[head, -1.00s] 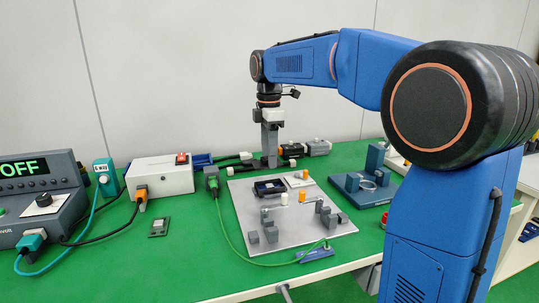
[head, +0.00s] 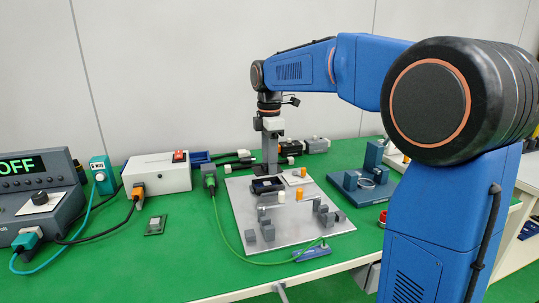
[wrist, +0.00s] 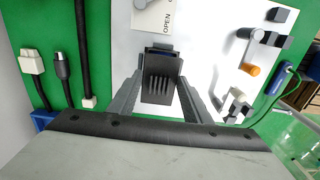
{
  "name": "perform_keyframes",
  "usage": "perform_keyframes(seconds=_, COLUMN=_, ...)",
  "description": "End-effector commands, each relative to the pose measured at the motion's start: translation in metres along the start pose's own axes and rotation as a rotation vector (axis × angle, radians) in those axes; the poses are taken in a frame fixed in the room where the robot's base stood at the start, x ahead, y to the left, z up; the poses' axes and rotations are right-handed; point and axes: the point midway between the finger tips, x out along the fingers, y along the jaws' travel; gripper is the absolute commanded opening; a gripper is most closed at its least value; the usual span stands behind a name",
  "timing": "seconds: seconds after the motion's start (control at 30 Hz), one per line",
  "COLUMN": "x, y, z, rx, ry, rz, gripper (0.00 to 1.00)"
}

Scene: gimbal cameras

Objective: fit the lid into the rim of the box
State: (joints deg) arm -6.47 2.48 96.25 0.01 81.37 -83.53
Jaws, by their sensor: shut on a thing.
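My gripper (wrist: 160,80) is shut on a dark lid (wrist: 159,90) with a row of slots, seen between the fingers in the wrist view. In the head view my gripper (head: 270,172) points down at the far edge of the dark open box (head: 267,187). The box sits on the grey plate (head: 240,204). In the wrist view a small blue and dark part of the box (wrist: 159,52) shows past the lid. The lid hides most of the box there. I cannot tell whether the lid touches the rim.
A white panel marked OPEN (wrist: 152,17) lies beside the box on the plate. Orange and white knobs and grey blocks (head: 268,233) stand nearby. Cable plugs (head: 237,155) lie behind the gripper. A green cable (head: 222,225) curves along the plate's left side.

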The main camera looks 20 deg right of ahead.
Motion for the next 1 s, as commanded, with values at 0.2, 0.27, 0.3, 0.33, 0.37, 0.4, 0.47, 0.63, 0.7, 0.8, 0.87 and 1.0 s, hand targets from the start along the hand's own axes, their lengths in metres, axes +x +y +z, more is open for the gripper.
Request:
perform_keyframes(seconds=0.2, x=0.015, y=0.0, z=0.0, rx=0.0, ry=0.0, rz=-0.001, gripper=0.23)
perform_keyframes(seconds=0.27, x=0.018, y=0.0, z=0.0, rx=0.0, ry=0.0, rz=-0.001, gripper=0.23)
perform_keyframes(seconds=0.3, x=0.02, y=0.0, z=0.0, rx=0.0, ry=0.0, rz=0.0, gripper=0.23)
perform_keyframes(seconds=0.33, x=0.021, y=0.0, z=0.0, rx=0.0, ry=0.0, rz=0.0, gripper=0.23)
perform_keyframes(seconds=0.37, x=0.022, y=0.0, z=0.0, rx=0.0, ry=0.0, rz=0.0, gripper=0.23)
perform_keyframes(seconds=0.4, x=0.022, y=0.0, z=0.0, rx=0.0, ry=0.0, rz=0.0, gripper=0.23)
perform_keyframes(seconds=0.47, x=0.023, y=0.0, z=0.0, rx=0.0, ry=0.0, rz=0.0, gripper=0.23)
perform_keyframes(seconds=0.63, x=0.024, y=0.0, z=0.0, rx=0.0, ry=0.0, rz=0.0, gripper=0.23)
perform_keyframes(seconds=0.7, x=0.024, y=0.0, z=0.0, rx=0.0, ry=0.0, rz=0.0, gripper=0.23)
perform_keyframes(seconds=0.8, x=0.024, y=0.0, z=0.0, rx=0.0, ry=0.0, rz=0.0, gripper=0.23)
perform_keyframes(seconds=0.87, x=0.024, y=0.0, z=0.0, rx=0.0, ry=0.0, rz=0.0, gripper=0.23)
perform_keyframes(seconds=1.0, x=0.024, y=0.0, z=0.0, rx=0.0, ry=0.0, rz=0.0, gripper=0.23)
